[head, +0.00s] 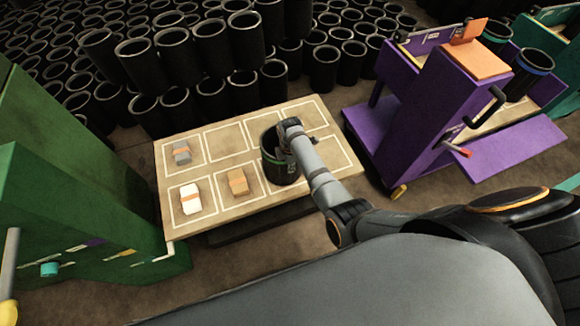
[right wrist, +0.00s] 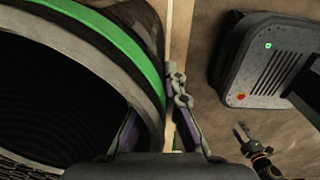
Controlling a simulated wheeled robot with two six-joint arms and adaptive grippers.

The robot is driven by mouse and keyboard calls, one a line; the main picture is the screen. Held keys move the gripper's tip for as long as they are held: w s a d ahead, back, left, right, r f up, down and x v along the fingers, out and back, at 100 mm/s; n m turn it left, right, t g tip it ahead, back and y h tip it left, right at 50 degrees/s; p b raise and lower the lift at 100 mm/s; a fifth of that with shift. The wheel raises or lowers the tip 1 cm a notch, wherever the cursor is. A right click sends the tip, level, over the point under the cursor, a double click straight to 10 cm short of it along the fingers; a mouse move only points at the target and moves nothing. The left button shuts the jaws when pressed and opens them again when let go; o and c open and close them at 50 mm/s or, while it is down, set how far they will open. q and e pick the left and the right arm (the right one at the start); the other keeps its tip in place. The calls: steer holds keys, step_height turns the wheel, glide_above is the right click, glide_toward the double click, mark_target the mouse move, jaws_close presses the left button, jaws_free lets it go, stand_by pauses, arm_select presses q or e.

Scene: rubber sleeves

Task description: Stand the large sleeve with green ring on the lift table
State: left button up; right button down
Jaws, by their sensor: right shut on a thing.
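The large black sleeve (head: 272,167) is upright over the right half of the pale lift table (head: 225,214), among its white outlined cells. I cannot tell whether its base touches the top. In the right wrist view its open mouth (right wrist: 50,105) and green ring (right wrist: 112,42) fill the left side. My right gripper (head: 287,150) is shut on the sleeve's wall at its near right side; its fingers also show in the right wrist view (right wrist: 165,115). My left gripper (right wrist: 243,133) shows small at lower right there, fingers apart and empty; the head view does not show it.
A grey block (head: 182,155), a white block (head: 190,199) and a tan block (head: 237,182) lie in left cells. Many black sleeves (head: 140,62) crowd behind. A purple cart (head: 425,110) stands right, a green cabinet (head: 80,220) left.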

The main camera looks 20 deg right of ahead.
stand_by(0.3)
steer(key=c, duration=1.5)
jaws_free()
step_height(320, 180, up, 12)
steer(key=p, duration=0.3)
steer(key=shift+s, duration=0.15)
